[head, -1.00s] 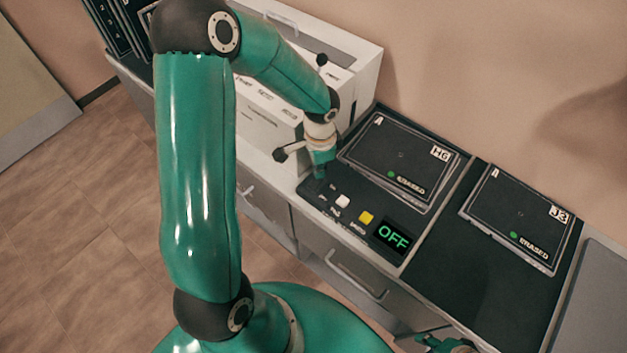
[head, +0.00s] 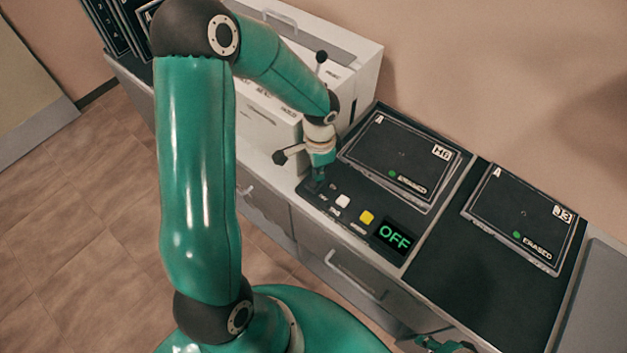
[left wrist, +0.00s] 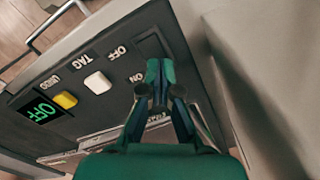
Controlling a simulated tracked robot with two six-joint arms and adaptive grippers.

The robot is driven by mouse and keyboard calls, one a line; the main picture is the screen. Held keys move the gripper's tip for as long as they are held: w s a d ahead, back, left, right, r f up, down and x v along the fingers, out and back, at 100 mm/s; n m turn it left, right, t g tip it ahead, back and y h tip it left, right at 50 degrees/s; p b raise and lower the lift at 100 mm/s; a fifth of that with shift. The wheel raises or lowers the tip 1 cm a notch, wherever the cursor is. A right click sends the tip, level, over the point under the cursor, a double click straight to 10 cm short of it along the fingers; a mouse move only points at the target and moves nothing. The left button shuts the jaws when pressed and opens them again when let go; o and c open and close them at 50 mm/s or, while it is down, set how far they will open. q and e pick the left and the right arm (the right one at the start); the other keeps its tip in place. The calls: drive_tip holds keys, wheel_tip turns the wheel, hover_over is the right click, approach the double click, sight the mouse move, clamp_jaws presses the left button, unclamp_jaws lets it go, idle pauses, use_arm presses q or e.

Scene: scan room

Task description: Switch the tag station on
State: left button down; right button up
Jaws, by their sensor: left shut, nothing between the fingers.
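The tag station (head: 330,215) is a dark panel on the counter with a lit green OFF on its display (head: 394,236). The display also reads OFF in the left wrist view (left wrist: 40,108). A white button (left wrist: 98,82) and a yellow button (left wrist: 66,99) sit between the display and my left gripper (head: 319,184). A dark switch (left wrist: 151,47) lies beside the printed OFF and ON labels. My left gripper (left wrist: 160,75) is shut and empty, its fingertips at the switch, partly covering it; contact cannot be told. My right gripper (head: 445,345) shows only in part at the bottom edge.
A framed dark plate marked ERASED (head: 405,155) lies behind the panel, and a second one (head: 522,220) lies to its right. A white cabinet (head: 350,60) stands close behind my left forearm. Drawers with handles (head: 352,270) front the counter.

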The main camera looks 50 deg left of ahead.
use_arm(q)
drive_tip(key=shift+f+b, duration=0.3)
drive_tip(key=shift+f, duration=0.05)
drive_tip(key=shift+r, duration=0.15)
drive_tip(key=shift+r+p, duration=2.6)
drive_tip(key=shift+r, duration=0.85)
drive_tip(key=shift+f, duration=0.1)
